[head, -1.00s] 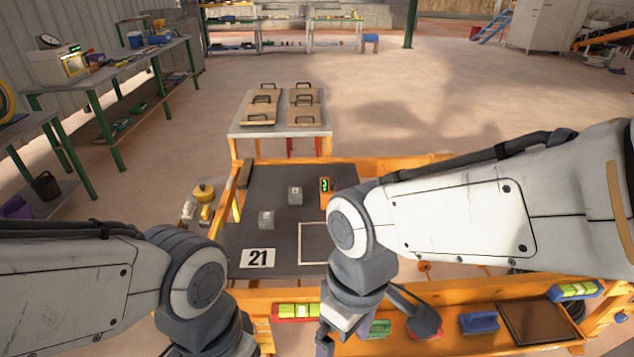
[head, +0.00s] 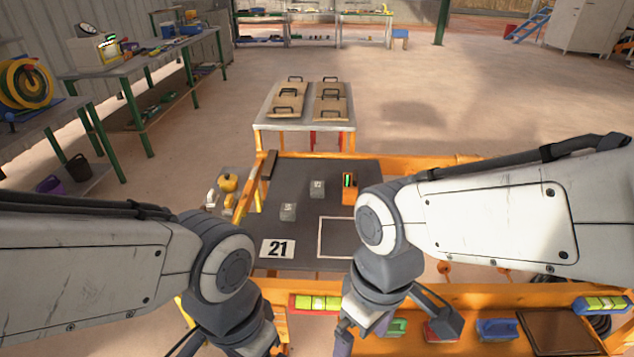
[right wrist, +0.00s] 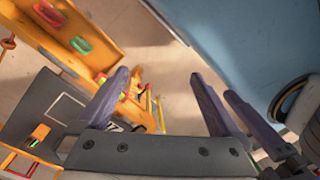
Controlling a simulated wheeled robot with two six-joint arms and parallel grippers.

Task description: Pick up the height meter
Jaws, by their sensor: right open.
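The height meter (head: 349,190) is a small orange device with a green lit display. It stands upright on the dark grey press board, just left of my right arm's elbow in the head view. It also shows at the lower left of the right wrist view (right wrist: 39,132). My right gripper (right wrist: 160,80) is open and empty, its fingers apart and well away from the meter. In the head view it is at the bottom edge, partly cut off (head: 362,338). My left wrist shows at the bottom left, but its gripper fingers are out of view.
An orange frame with a tool shelf (head: 470,300) runs in front. A table (head: 262,124) with handled boards stands behind.

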